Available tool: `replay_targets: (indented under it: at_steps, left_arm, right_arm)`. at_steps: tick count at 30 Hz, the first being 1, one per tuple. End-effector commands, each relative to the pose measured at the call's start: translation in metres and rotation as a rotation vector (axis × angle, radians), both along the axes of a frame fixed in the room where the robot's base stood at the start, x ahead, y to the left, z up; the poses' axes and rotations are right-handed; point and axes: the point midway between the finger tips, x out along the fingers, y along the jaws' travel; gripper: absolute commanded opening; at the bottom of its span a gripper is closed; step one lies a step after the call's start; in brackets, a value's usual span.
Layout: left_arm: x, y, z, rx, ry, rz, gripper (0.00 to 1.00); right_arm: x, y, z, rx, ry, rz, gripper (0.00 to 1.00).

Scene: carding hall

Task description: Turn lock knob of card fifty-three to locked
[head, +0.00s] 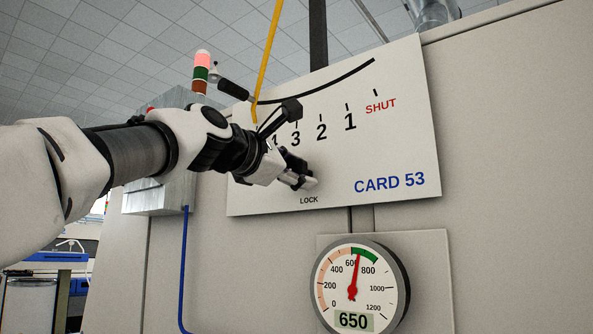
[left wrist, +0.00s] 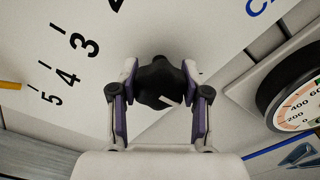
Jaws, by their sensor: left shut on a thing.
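The sign plate of card 53 (head: 390,150) is white, with a numbered scale, a red SHUT mark and a small LOCK label (head: 309,200). My left gripper (head: 301,181) is at the plate just above the LOCK label. In the left wrist view the lock knob (left wrist: 160,80) is black with a short white mark, and sits between the two finger pads of my left gripper (left wrist: 160,73), which is shut on it. In the head view the gripper largely hides the knob. My right gripper is in neither view.
A round pressure gauge (head: 353,290) with a red needle and a 650 readout is below the plate. A yellow bar (head: 267,60) and a black-gripped handle (head: 234,90) are close above my left arm. A grey box (head: 160,200) is behind the arm.

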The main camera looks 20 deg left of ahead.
Motion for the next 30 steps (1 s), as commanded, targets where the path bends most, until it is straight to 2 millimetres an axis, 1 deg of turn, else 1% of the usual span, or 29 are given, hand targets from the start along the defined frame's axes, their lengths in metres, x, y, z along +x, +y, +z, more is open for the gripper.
replay_targets:
  at_steps: [13, 14, 15, 16, 30]
  left_arm:
    - [0.0, 0.0001, 0.0003, -0.012, 0.003, 0.001, 0.12]
    - [0.0, 0.0001, 0.0003, -0.012, 0.003, 0.001, 0.54]
    - [0.0, 0.0001, 0.0003, -0.012, 0.003, 0.001, 0.68]
    - [0.0, 0.0001, 0.0003, -0.012, 0.003, 0.001, 0.72]
    - [-0.0001, 0.0001, 0.0002, -0.009, 0.002, 0.001, 0.72]
  right_arm:
    - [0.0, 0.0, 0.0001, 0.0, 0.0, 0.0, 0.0]
    - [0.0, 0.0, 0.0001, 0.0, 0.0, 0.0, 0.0]
    - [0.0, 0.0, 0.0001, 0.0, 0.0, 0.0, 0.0]
    - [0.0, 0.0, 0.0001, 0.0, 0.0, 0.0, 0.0]
    - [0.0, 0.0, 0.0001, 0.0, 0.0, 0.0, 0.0]
